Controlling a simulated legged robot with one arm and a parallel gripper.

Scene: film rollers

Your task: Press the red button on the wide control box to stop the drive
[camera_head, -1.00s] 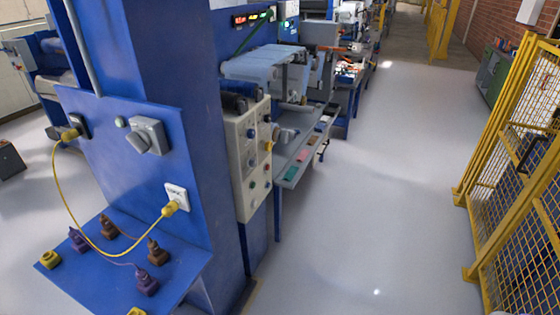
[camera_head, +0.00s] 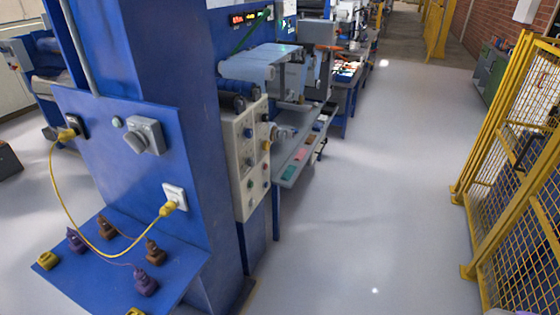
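A tall light grey control box (camera_head: 244,168) is mounted on the side of the blue machine column, left of the picture's middle. Its face is seen at a steep angle and carries several small buttons and knobs in blue, yellow, green and other colours. At this size I cannot tell for sure which of them is a red button. I cannot tell whether this is the wide control box. My gripper is not in view.
The blue panel (camera_head: 90,125) holds a grey rotary switch (camera_head: 145,136) and a yellow cable (camera_head: 60,185). Several plugs lie on the blue shelf (camera_head: 185,262). A machine worktable (camera_head: 290,172) juts out beyond the box. Yellow mesh fencing (camera_head: 530,175) borders the clear floor (camera_head: 380,190).

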